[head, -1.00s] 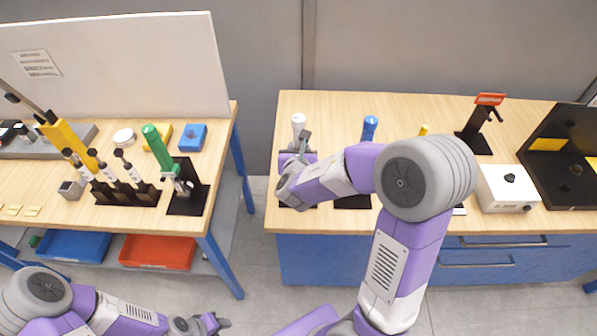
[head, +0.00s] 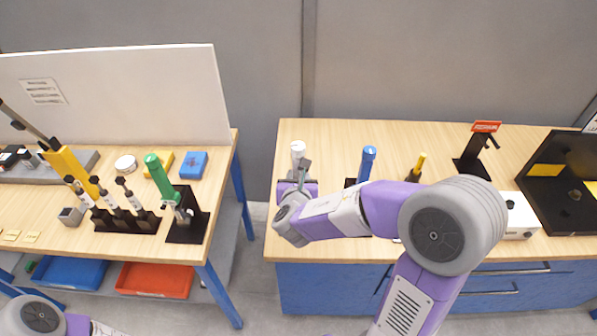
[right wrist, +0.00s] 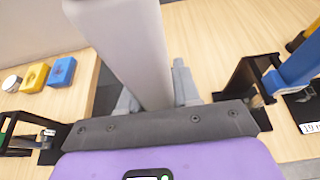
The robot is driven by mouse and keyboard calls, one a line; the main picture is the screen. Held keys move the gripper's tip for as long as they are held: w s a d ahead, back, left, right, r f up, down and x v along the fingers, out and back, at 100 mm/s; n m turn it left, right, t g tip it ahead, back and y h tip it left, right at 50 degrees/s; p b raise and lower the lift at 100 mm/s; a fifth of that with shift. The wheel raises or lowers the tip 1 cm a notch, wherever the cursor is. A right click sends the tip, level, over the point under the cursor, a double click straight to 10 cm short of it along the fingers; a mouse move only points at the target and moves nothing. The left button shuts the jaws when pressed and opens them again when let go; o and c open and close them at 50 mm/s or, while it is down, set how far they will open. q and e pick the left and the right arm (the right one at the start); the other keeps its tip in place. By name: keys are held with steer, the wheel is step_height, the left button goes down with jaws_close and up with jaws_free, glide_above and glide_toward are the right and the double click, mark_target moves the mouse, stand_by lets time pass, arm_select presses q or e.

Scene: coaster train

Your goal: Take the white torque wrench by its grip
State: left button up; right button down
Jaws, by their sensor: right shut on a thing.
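The white torque wrench (head: 298,150) stands upright near the left end of the right bench, its white grip showing above my right gripper (head: 300,178). In the right wrist view its pale grip (right wrist: 125,45) passes between the two grey fingers of my right gripper (right wrist: 156,92), which are shut on it. My arm and gripper hide the wrench's lower part and its stand. A blue-gripped wrench (head: 367,162) and a yellow-gripped one (head: 418,166) stand to its right. A green-gripped wrench (head: 159,176) leans in a black stand on the left bench. My left gripper is out of view.
The left bench (head: 225,160) holds a white panel (head: 120,90), black-and-white tools and small boxes. A floor gap separates the benches. On the right bench (head: 330,135) are a red-topped black stand (head: 472,165), a white box (head: 518,212) and a black case (head: 545,200).

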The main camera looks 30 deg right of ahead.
steer(key=s+a+b, duration=0.8)
steer(key=s+b, duration=0.1)
steer(key=s, duration=0.3)
steer(key=shift+s, duration=0.35)
steer(key=shift+r, duration=0.1)
steer(key=c, duration=1.4)
jaws_free()
steer(key=shift+d, duration=0.1)
jaws_close()
